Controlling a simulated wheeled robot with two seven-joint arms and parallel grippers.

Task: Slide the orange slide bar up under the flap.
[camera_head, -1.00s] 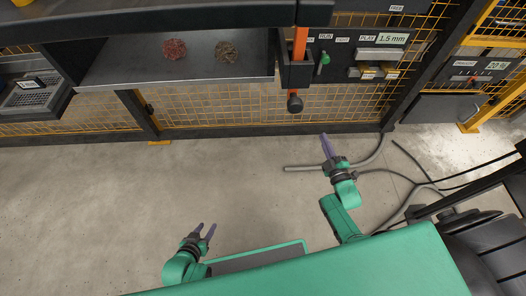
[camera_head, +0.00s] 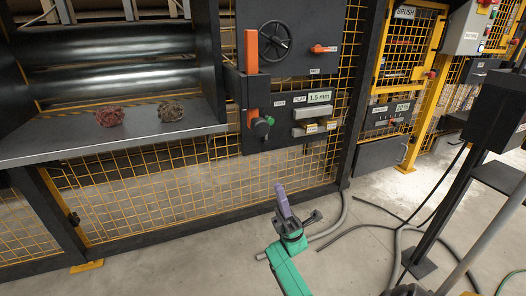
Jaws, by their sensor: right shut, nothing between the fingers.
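The orange slide bar (camera_head: 251,75) stands upright on the left of the dark control panel, passing through a black bracket. A dark knob (camera_head: 261,129) is at its lower end. I cannot tell which part is the flap. My right gripper (camera_head: 281,196) is below the panel, over the floor, pointing up with its purple fingers shut together and nothing between them. It is well apart from the slide bar. My left gripper is not in view.
A grey shelf (camera_head: 100,139) at the left bears a red tangled ball (camera_head: 110,116) and a brown one (camera_head: 171,111). The panel also has a black handwheel (camera_head: 274,41) and an orange lever (camera_head: 323,49). Cables lie on the floor at the right.

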